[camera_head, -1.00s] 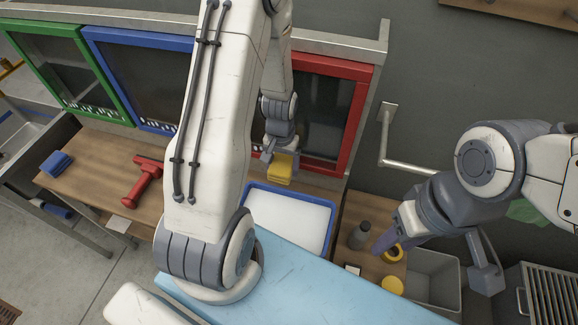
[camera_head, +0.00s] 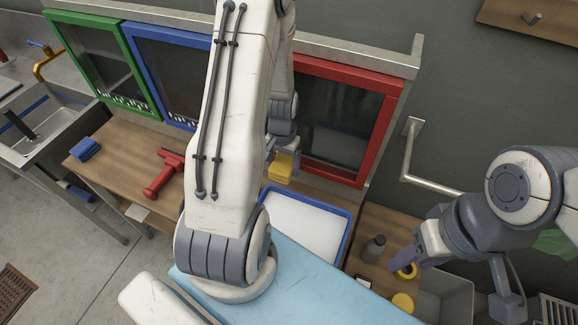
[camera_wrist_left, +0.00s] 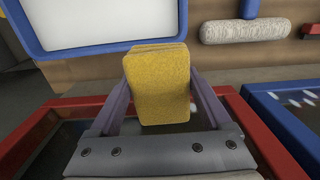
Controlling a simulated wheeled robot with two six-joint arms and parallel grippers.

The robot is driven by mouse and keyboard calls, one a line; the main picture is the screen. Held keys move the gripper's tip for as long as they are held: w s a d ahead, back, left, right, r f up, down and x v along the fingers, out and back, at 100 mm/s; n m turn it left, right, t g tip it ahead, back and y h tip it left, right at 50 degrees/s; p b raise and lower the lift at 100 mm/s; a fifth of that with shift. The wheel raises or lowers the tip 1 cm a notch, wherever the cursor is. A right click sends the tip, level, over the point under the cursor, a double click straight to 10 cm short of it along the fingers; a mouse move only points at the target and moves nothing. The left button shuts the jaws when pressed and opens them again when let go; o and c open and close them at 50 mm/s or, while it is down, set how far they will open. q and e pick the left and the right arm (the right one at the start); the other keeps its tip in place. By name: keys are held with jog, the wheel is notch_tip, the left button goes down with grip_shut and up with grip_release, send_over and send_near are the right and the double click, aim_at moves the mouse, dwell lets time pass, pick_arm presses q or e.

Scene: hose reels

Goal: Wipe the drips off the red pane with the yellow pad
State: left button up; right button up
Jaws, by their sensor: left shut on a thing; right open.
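The red pane (camera_head: 339,112) stands upright at the back, a dark panel in a red frame. It is partly hidden by my left arm in the head view, and drips cannot be made out on its visible part there. My left gripper (camera_head: 283,160) is shut on the yellow pad (camera_head: 281,168) in front of the pane's lower left. In the left wrist view the yellow pad (camera_wrist_left: 157,84) sits between the two fingers, with the red frame (camera_wrist_left: 243,124) behind it. My right gripper (camera_head: 458,279) is open and empty at the lower right.
A blue-rimmed white tray (camera_head: 341,239) lies below the pane. A blue pane (camera_head: 190,72) and a green pane (camera_head: 105,65) stand left. A red squeegee (camera_head: 163,177) and blue pad (camera_head: 86,149) lie on the wooden bench.

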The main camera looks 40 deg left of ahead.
pick_arm(q)
jog(key=s+a, duration=0.1)
jog(key=a, duration=0.7)
jog(key=shift+s+a, duration=0.15)
jog(key=shift+s, duration=0.2)
dwell(0.4)
jog(key=s+d, duration=0.1)
jog(key=s, duration=0.6)
jog(key=shift+d, duration=0.2)
dwell(1.0)
